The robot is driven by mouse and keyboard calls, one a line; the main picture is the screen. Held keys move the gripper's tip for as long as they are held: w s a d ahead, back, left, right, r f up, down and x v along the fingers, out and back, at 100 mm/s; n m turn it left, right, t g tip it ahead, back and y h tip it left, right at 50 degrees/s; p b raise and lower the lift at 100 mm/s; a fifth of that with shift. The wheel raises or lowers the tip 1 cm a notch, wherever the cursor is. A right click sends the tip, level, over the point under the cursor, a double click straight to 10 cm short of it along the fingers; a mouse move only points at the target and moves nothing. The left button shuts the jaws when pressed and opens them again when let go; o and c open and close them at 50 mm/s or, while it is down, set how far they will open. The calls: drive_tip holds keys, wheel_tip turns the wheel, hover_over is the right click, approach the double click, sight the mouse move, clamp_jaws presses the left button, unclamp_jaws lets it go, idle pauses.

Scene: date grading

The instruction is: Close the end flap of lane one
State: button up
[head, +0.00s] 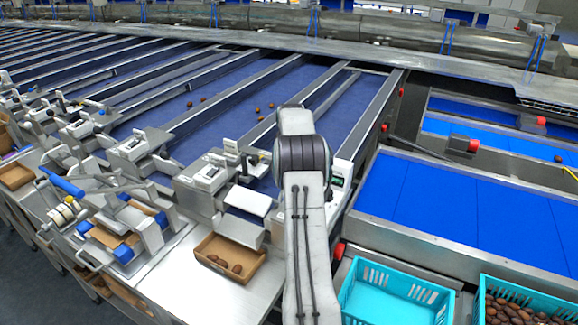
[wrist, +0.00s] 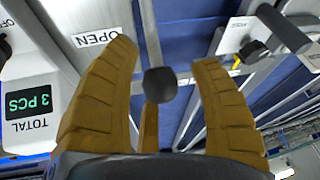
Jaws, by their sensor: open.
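In the wrist view my gripper (wrist: 165,58) is open, with its tan ribbed fingers on either side of a round black knob (wrist: 159,85). A gap shows between the knob and each side finger. The word OPEN (wrist: 97,37) is on a pale metal part beside the left finger. In the head view my arm covers my gripper and the end of the lane in front of it. A pale flap-like plate (head: 248,200) slopes at a lane end just left of my arm; I cannot tell whether it is lane one's flap.
A counter (wrist: 30,105) reads TOTAL 3 PCS at left in the wrist view. A black handle (wrist: 284,28) stands at upper right. In the head view, a cardboard box (head: 205,275) with several dates and a turquoise crate (head: 395,285) flank my arm.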

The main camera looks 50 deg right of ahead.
drive_tip(key=shift+c, duration=0.2)
clamp_jaws()
